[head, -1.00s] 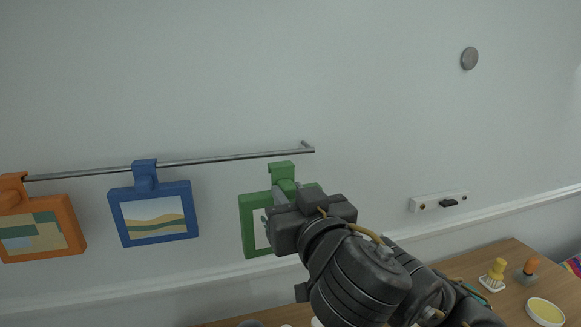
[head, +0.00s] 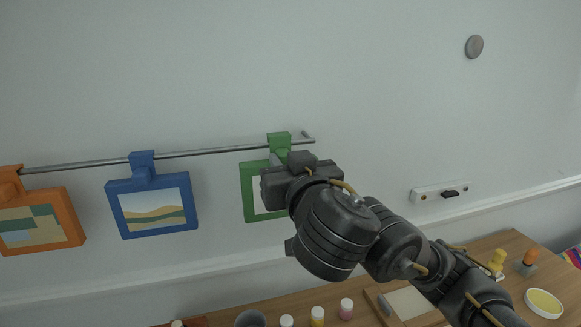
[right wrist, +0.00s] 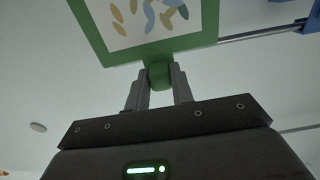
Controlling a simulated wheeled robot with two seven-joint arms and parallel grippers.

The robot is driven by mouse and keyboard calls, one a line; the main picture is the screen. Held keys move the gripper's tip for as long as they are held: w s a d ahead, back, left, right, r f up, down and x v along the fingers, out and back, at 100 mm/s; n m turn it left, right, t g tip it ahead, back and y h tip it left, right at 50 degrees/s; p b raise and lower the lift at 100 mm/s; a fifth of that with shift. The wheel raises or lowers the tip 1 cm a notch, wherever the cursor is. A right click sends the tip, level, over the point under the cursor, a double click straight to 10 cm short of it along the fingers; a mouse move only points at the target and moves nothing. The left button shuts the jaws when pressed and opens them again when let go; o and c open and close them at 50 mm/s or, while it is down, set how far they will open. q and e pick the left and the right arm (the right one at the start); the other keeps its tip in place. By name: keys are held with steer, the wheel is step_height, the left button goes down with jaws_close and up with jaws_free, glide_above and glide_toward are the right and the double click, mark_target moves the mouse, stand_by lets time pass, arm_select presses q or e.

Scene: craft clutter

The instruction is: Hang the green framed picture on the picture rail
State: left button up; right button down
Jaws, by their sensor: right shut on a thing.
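The green framed picture (head: 249,192) is upright at the right part of the metal picture rail (head: 222,152) in the head view. Its hook top overlaps the rail line and shows slightly above it; whether it bears on the rail or is in front of it I cannot tell. My right gripper (head: 281,168) is in front of the picture and hides its right side. In the right wrist view the gripper fingers (right wrist: 159,78) are shut on a green knob of the picture (right wrist: 184,43), with the rail behind. My left gripper is not in view.
A blue framed picture (head: 152,234) and an orange one (head: 72,218) hang on the rail to the left. A wall strip with a dark hook (head: 450,194) is at right. Below is a wooden table (head: 505,250) with several jars, a board and stamps.

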steer(key=shift+w+a, duration=0.2)
steer(key=shift+w, duration=0.9)
steer(key=shift+w+a, duration=0.2)
steer(key=shift+w, duration=0.9)
steer(key=shift+s+f+b, duration=0.15)
steer(key=shift+f+b, duration=0.45)
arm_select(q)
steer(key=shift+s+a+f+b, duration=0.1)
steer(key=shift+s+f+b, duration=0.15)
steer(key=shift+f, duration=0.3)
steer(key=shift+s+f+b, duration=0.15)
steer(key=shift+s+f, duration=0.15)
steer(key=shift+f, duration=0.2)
arm_select(e)
steer(key=shift+f, duration=0.3)
steer(key=c, duration=1.1)
jaws_free()
